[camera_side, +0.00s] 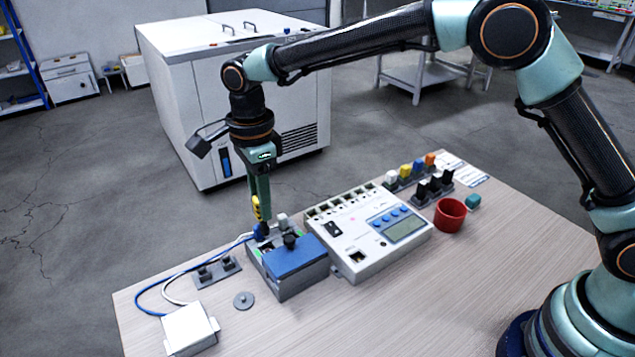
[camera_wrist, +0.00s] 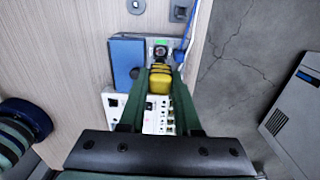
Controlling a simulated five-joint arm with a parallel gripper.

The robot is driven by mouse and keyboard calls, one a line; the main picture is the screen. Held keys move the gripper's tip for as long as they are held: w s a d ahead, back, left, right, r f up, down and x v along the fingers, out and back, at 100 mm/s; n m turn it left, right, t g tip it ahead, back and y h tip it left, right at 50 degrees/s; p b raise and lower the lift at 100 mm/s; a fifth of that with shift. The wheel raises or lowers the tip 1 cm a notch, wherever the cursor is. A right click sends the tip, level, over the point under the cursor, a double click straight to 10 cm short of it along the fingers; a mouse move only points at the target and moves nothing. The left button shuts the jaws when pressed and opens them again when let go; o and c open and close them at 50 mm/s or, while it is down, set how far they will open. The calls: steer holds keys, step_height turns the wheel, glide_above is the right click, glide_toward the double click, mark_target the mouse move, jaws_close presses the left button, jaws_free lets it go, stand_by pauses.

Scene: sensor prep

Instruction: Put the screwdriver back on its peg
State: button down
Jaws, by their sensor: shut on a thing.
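My gripper (camera_side: 258,208) points down over the far left end of the blue-lidded box (camera_side: 297,258). It is shut on a yellow and black handle, which I take to be the screwdriver (camera_side: 256,209). In the wrist view the handle of the screwdriver (camera_wrist: 160,82) sits between the two green fingers of my gripper (camera_wrist: 162,72). The screwdriver's lower end is hidden or too small to make out. It is near a blue connector (camera_side: 259,233) on the box; I cannot tell whether they touch. I cannot tell which part is the screwdriver's peg.
A white device with a screen (camera_side: 368,235) stands right of the box. A grey plate with black posts (camera_side: 217,270), a round grey disc (camera_side: 243,300) and a white cabled box (camera_side: 190,330) are left. Racks of coloured parts (camera_side: 405,175) and a red cup (camera_side: 450,215) stand farther right.

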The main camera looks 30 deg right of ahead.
steer(key=shift+r, duration=0.3)
